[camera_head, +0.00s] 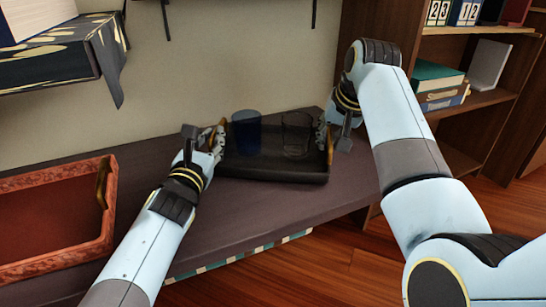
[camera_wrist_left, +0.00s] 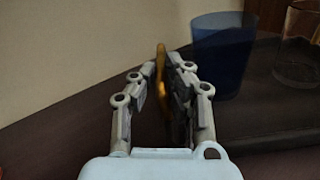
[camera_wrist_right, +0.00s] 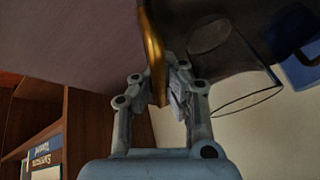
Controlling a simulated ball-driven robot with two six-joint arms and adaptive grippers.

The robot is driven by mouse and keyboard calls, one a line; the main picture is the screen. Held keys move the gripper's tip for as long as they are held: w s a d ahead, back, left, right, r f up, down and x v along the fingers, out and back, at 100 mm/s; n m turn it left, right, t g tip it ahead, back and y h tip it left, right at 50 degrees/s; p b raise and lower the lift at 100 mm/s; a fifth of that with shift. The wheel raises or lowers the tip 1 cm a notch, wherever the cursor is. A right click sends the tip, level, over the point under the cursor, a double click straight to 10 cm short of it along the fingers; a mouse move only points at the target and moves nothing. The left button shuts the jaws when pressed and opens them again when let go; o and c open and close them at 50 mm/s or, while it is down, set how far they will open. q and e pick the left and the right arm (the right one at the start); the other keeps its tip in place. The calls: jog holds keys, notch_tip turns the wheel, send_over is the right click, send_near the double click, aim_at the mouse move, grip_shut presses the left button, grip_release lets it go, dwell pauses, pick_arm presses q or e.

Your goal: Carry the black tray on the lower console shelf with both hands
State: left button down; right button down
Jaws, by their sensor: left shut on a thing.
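The black tray (camera_head: 272,172) sits on the dark console shelf (camera_head: 255,205). A blue cup (camera_head: 246,131) and a clear glass (camera_head: 296,135) stand in it. My left gripper (camera_head: 217,138) is shut on the tray's left gold handle (camera_wrist_left: 160,75). My right gripper (camera_head: 325,137) is at the tray's right end, and the right gold handle (camera_wrist_right: 154,50) runs between its fingers. Whether those fingers press on it is unclear. Both cups also show in the left wrist view, the blue cup (camera_wrist_left: 217,55) beside my left fingers and the glass (camera_wrist_left: 298,45) further right.
A reddish-brown tray (camera_head: 60,255) with a gold handle lies to the left on the shelf. A ledge with a dark patterned cloth (camera_head: 60,55) juts out at the upper left. A bookcase (camera_head: 450,125) stands at the right. Wood floor (camera_head: 330,275) shows in front.

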pick_arm(q)
jog(key=c, duration=1.8)
grip_release()
jog(key=shift+w+d, duration=0.1)
jog(key=shift+d, duration=0.05)
pick_arm(e)
jog(key=c, duration=2)
grip_release()
jog(key=shift+d+f, duration=0.2)
jog(key=shift+d, duration=0.1)
pick_arm(q)
jog(key=o, duration=0.4)
jog(key=shift+r, duration=0.1)
pick_arm(e)
jog(key=o, duration=0.5)
jog(key=shift+a, duration=0.15)
pick_arm(q)
jog(key=shift+o, duration=0.2)
pick_arm(e)
jog(key=shift+a, duration=0.1)
pick_arm(q)
jog(key=o, duration=0.8)
jog(key=shift+c, duration=0.2)
pick_arm(e)
jog(key=shift+a, duration=0.1)
